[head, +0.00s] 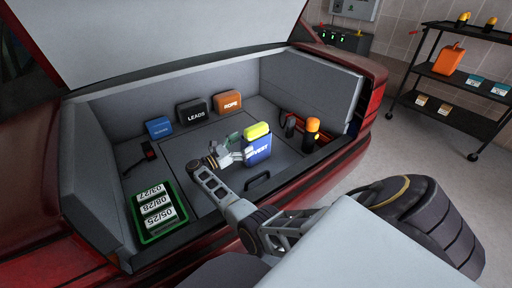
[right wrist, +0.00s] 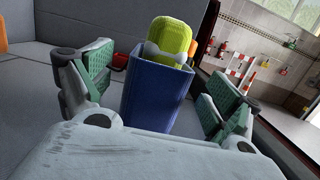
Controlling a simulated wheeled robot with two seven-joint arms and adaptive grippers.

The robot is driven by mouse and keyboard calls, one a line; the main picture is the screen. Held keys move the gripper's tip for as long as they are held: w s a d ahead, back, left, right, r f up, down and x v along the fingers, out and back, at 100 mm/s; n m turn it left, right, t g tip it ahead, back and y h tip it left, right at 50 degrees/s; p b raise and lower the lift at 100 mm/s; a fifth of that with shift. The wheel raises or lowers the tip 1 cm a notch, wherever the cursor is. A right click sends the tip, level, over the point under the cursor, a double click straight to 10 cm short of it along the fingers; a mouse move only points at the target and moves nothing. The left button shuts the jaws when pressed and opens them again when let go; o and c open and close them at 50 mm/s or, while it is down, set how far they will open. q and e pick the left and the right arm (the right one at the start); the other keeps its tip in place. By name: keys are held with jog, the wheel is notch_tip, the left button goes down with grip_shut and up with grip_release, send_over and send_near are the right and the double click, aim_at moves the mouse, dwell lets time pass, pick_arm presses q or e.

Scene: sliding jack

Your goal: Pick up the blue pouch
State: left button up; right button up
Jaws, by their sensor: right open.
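A blue pouch (head: 257,152) marked VEST, with a yellow folded item (head: 256,131) sticking out of its top, stands upright on the trunk floor. My right gripper (head: 236,149) is open at the pouch's left side in the head view. In the right wrist view the pouch (right wrist: 154,100) stands between the two open green-padded fingers (right wrist: 156,88), with space visible on both sides. The pouch's lower part is hidden behind the gripper body there. A smaller blue case (head: 158,127) lies at the back left of the trunk. My left gripper is not in view.
Black LEADS (head: 195,114) and orange ROPE (head: 228,102) cases stand along the back wall. A green tray (head: 157,209) with dated packs is at front left. An orange-topped cylinder (head: 311,134) is to the right. The open lid (head: 160,35) overhangs the trunk.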

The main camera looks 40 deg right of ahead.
aim_at(252, 138)
jog(key=shift+d+r, duration=0.15)
jog(key=shift+d, duration=0.7)
jog(key=d, duration=0.2)
jog(key=d+p, duration=0.1)
jog(key=shift+s+r, duration=0.15)
jog(key=shift+r, duration=0.1)
jog(key=shift+d, duration=0.15)
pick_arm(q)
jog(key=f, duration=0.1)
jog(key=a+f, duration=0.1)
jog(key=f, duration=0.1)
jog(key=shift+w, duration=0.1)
pick_arm(e)
jog(key=shift+c, duration=0.4)
